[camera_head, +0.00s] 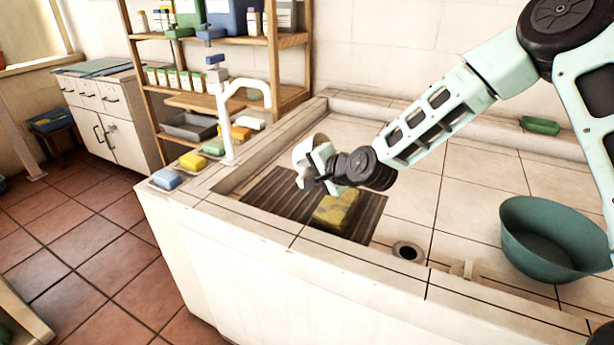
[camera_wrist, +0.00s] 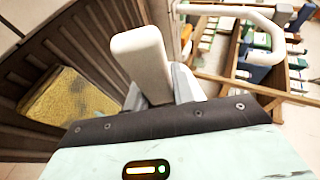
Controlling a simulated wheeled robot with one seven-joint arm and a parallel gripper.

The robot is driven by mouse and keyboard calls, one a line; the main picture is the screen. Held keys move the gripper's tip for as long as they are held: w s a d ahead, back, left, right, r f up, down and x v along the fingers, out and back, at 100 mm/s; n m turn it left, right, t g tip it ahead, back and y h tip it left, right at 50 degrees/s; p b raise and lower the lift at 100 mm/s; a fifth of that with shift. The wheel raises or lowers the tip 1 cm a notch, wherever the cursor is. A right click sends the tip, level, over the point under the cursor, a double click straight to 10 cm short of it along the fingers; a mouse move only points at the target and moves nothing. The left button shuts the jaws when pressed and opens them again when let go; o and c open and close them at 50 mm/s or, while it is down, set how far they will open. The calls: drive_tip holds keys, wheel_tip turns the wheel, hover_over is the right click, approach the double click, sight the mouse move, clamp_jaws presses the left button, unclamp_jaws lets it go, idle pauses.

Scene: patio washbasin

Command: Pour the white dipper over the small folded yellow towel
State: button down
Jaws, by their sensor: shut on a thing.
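The white dipper (camera_head: 313,150) is in my gripper (camera_head: 318,182), held above the dark slatted mat in the basin. Its cup looks tipped on its side in the head view; what it contains cannot be seen. In the wrist view its pale handle (camera_wrist: 143,60) stands between my gripper's fingers (camera_wrist: 168,88), which are shut on it. The folded yellow towel (camera_head: 337,210) lies flat on the slatted mat (camera_head: 275,192), just below and slightly right of my gripper, with darker patches on it. It also shows at the left of the wrist view (camera_wrist: 70,98).
A white tap (camera_head: 228,120) rises at the basin's left rim. Blue (camera_head: 166,179) and yellow (camera_head: 193,160) blocks sit on the ledge near it. A drain (camera_head: 408,251) and a large green bowl (camera_head: 550,238) are to the right. A small green item (camera_head: 540,125) lies at the back ledge.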

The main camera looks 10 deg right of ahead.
drive_tip(key=shift+s+d+f+m+t+y+b, duration=0.2)
drive_tip(key=shift+d+f+m+t+y+b, duration=0.3)
drive_tip(key=shift+b, duration=1.5)
drive_tip(key=shift+s+d+f+m+t+y+b, duration=0.15)
drive_tip(key=shift+t+y+b, duration=0.55)
drive_tip(key=shift+b, duration=1.3)
drive_tip(key=shift+s+d+f+t+y+b, duration=0.15)
drive_tip(key=shift+s+d+t+y+b, duration=0.2)
drive_tip(key=shift+b, duration=0.8)
drive_tip(key=t+b, duration=0.1)
drive_tip(key=b, duration=0.1)
drive_tip(key=d+m+t+y+b, duration=0.1)
drive_tip(key=b, duration=0.2)
drive_tip(key=shift+s, duration=0.25)
drive_tip(key=shift+s+d+m+t+y+b, duration=0.15)
drive_tip(key=shift+m+t+y+b, duration=0.15)
drive_tip(key=shift+t+b, duration=0.35)
